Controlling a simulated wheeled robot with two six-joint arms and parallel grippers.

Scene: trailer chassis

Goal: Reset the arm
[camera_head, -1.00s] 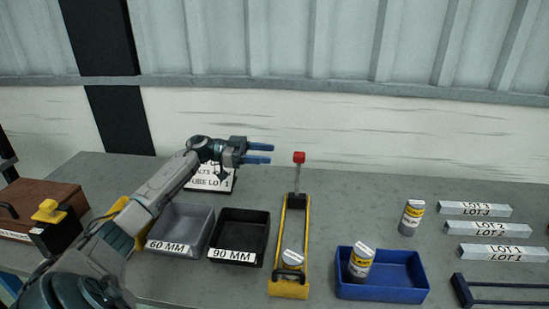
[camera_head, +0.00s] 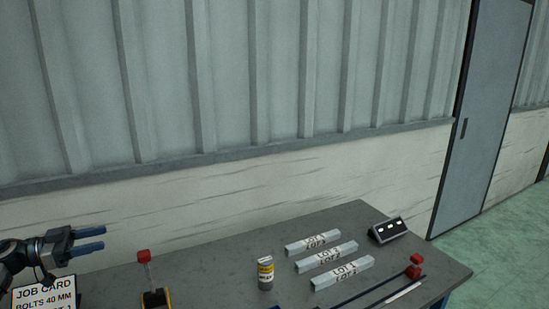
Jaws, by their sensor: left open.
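My left gripper (camera_head: 88,240) is at the lower left of the head view, with its two blue fingers apart and nothing between them. It is above and behind the job card (camera_head: 43,298), which reads "BOLTS 40 MM" and is cut off by the bottom edge. The rest of my left arm is mostly out of frame. My right gripper is not in view.
A red-knobbed lever (camera_head: 144,258) stands right of my gripper. A labelled can (camera_head: 265,273) stands near LOT-marked bars (camera_head: 342,272). A dark box (camera_head: 387,230) sits by the grey table's (camera_head: 345,217) far right corner. A door (camera_head: 480,110) is at right.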

